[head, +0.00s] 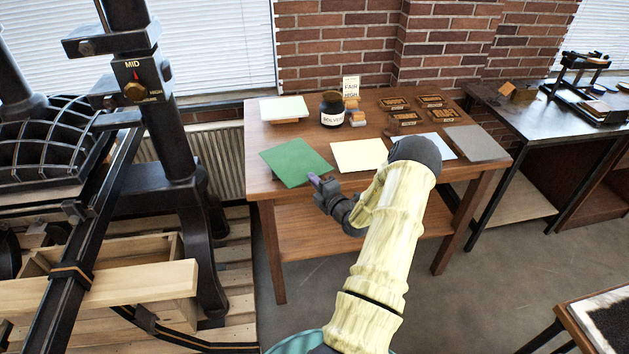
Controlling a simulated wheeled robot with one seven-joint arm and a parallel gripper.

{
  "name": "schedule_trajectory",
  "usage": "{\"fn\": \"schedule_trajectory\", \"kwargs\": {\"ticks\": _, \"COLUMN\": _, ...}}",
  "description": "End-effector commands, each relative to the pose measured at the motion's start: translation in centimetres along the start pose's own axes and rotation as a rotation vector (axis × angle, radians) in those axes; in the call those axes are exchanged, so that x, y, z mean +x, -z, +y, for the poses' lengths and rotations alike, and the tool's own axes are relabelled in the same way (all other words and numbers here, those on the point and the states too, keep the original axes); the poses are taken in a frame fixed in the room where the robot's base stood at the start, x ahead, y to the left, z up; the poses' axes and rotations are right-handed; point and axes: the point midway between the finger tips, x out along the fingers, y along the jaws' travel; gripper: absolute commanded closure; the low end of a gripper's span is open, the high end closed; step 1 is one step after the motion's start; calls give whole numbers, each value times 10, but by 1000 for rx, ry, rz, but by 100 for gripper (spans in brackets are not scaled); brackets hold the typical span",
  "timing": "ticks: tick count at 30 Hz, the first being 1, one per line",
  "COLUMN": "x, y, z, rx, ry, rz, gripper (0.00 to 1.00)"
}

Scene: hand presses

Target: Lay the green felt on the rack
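The green felt (288,160) is a flat, roughly square sheet at the front left of the wooden table (375,188). I cannot tell whether it lies flat on the top or is slightly raised. My gripper (314,178) is at the felt's front right edge, with a purple finger touching or overlapping it. The fingers are small and partly hidden by my wrist, so I cannot tell whether they are closed on the felt. No rack can be made out for certain; a pale sheet (284,107) sits on a small wooden support at the table's back left.
Cream (358,154), pale blue (438,146) and grey (475,142) sheets lie to the right. A solvent jar (332,110), a small sign (351,86) and several wooden blocks stand behind. A large black press (175,110) is at left; a dark bench (545,125) at right.

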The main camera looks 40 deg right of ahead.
Motion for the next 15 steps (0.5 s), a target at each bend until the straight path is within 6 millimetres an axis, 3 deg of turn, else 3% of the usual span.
{"fn": "schedule_trajectory", "kwargs": {"ticks": 8, "x": 0, "y": 0, "z": 0, "rx": 0, "ry": 0, "rz": 0, "gripper": 100}}
{"fn": "schedule_trajectory", "kwargs": {"ticks": 12, "x": 0, "y": 0, "z": 0, "rx": -1, "ry": 0, "rz": 0, "gripper": 72}}
{"fn": "schedule_trajectory", "kwargs": {"ticks": 15, "x": 0, "y": 0, "z": 0, "rx": -1, "ry": 0, "rz": 0, "gripper": 72}}
